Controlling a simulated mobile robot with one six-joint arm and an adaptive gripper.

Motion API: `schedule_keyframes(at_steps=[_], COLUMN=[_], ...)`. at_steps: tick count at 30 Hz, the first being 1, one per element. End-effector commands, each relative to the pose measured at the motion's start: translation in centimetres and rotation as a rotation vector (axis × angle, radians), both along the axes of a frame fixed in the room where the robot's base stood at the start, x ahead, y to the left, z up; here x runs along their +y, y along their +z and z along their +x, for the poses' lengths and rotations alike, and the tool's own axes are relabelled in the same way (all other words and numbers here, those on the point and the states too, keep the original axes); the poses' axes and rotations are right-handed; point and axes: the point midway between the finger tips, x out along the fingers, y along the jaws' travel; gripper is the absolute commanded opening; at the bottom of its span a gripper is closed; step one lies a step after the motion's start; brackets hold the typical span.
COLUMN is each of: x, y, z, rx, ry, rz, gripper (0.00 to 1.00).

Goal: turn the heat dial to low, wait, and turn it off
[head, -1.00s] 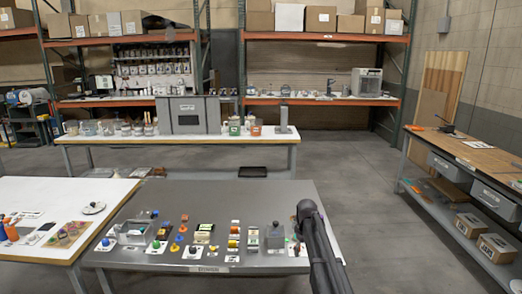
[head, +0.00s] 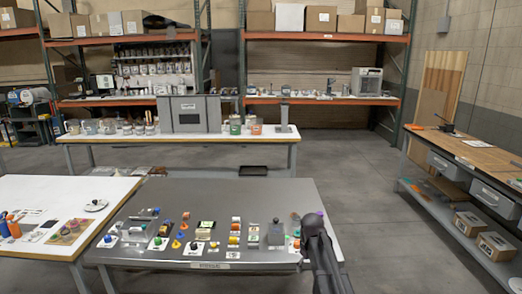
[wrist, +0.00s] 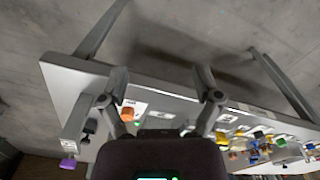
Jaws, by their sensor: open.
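My gripper (wrist: 160,92) is open and empty in the wrist view, its two fingers spread wide above the near edge of the grey table (wrist: 75,72). A small orange knob (wrist: 127,114) on a white plate shows beside the left finger. I cannot tell whether it is the heat dial, and no low or off marking is readable. In the head view my arm reaches over the table's right front corner and hides part of that end. An orange-red piece (head: 297,243) shows just left of the arm there. The gripper's fingers are not clear in the head view.
The grey table (head: 150,196) carries several small knobs, switches and buttons. A grey box with a knob (head: 276,235) stands just left of my arm. The table's back strip is clear.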

Motion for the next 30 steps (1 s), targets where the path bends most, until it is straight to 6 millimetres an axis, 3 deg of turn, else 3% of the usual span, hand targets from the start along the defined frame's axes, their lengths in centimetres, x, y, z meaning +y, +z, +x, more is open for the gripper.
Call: schedule_keyframes(at_steps=[1, 9, 15, 21, 30], x=[0.0, -0.2, -0.3, -0.3, -0.3], y=[-0.1, -0.7, -0.9, -1.0, -1.0], z=[-2.2, -12.6, -18.3, -20.4, -20.3], rx=[0.000, 0.000, 0.000, 0.000, 0.001], ry=[-0.026, -0.232, -0.363, -0.419, -0.423], rz=[0.000, 0.000, 0.000, 0.000, -0.001], gripper=[0.82, 0.82, 0.82, 0.82, 0.82])
